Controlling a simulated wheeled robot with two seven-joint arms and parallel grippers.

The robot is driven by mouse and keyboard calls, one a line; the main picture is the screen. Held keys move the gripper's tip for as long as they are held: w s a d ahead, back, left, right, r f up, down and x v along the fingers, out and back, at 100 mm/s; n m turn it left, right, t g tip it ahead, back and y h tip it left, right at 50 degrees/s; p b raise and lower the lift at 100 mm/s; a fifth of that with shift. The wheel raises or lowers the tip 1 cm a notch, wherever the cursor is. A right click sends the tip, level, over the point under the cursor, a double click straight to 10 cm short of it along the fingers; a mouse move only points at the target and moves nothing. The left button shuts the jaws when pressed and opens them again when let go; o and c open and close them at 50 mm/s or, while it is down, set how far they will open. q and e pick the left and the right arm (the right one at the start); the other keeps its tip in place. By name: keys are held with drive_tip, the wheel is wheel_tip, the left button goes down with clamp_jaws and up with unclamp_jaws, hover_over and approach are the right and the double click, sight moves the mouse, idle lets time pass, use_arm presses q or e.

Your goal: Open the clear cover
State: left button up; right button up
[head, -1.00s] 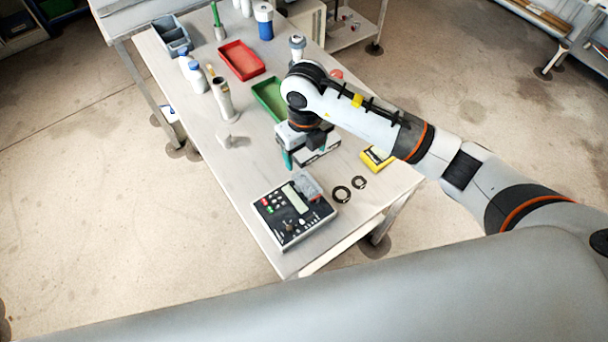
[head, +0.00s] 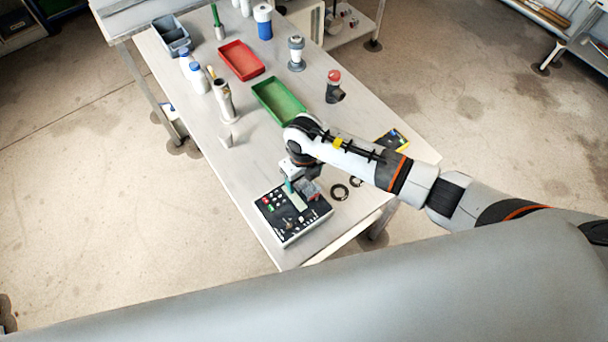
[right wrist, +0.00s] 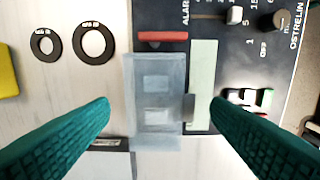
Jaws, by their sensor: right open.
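The control box (head: 278,222) lies near the front end of the table, its dark panel carrying knobs and buttons. The clear cover (head: 310,189) is at the box's far right side, partly hidden by my gripper. In the right wrist view the cover (right wrist: 152,88) is a grey see-through piece, lying flat over two pale squares, beside the light display strip. My right gripper (head: 293,186) is over the box. In the right wrist view its two teal fingers (right wrist: 161,102) are open, one on each side of the cover, with nothing held. My left gripper is not in view.
Two dark rings (head: 340,191) lie right of the box; a yellow-edged item (head: 392,140) is farther right. A green tray (head: 278,101), a red tray (head: 240,60), bottles (head: 196,75) and a red-topped fitting (head: 333,86) stand farther back. The table left of the box is clear.

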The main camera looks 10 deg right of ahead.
sight(305, 181)
drive_tip(key=c, duration=1)
